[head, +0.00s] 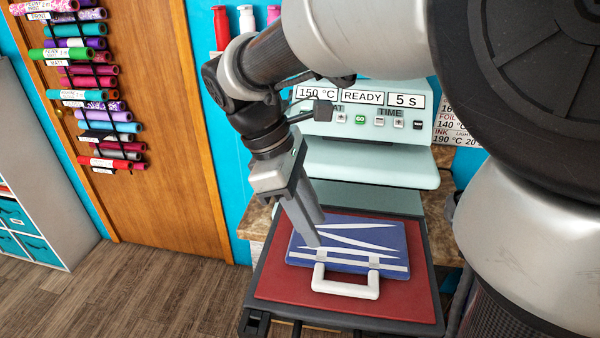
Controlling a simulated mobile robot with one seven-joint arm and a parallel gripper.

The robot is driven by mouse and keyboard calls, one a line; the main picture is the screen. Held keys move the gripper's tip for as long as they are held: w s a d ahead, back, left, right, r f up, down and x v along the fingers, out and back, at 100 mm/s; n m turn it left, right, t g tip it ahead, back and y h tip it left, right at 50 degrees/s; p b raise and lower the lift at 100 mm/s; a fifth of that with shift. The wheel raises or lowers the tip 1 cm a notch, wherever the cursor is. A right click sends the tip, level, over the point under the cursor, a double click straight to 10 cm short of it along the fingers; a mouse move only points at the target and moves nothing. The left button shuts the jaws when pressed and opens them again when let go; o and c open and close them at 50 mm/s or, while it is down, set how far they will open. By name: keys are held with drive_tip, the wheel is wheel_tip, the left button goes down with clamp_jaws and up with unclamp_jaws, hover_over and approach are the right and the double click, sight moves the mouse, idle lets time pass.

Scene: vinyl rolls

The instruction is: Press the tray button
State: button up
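A pale green heat press (375,150) stands against the wall. Its front panel shows "150 °C", "READY" and "5 S". Below these labels is a row of small buttons, among them a green GO button (360,119) and a dark button (418,125) at the right end. I cannot read which one is the tray button. The press's tray (275,300), with a red pad, is out in front. My gripper (315,235) points down over the left part of the tray, below and left of the panel. Its fingers look close together, but any gap is unclear.
A blue, white-striped flat piece (345,243) lies on the red pad, a white handle (345,285) at its front edge. Vinyl rolls (85,80) hang on a wooden door at left. A shelf (30,200) stands far left. My arm covers the upper right.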

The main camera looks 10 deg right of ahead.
clamp_jaws()
drive_tip(key=shift+w, duration=0.1)
idle(1.4)
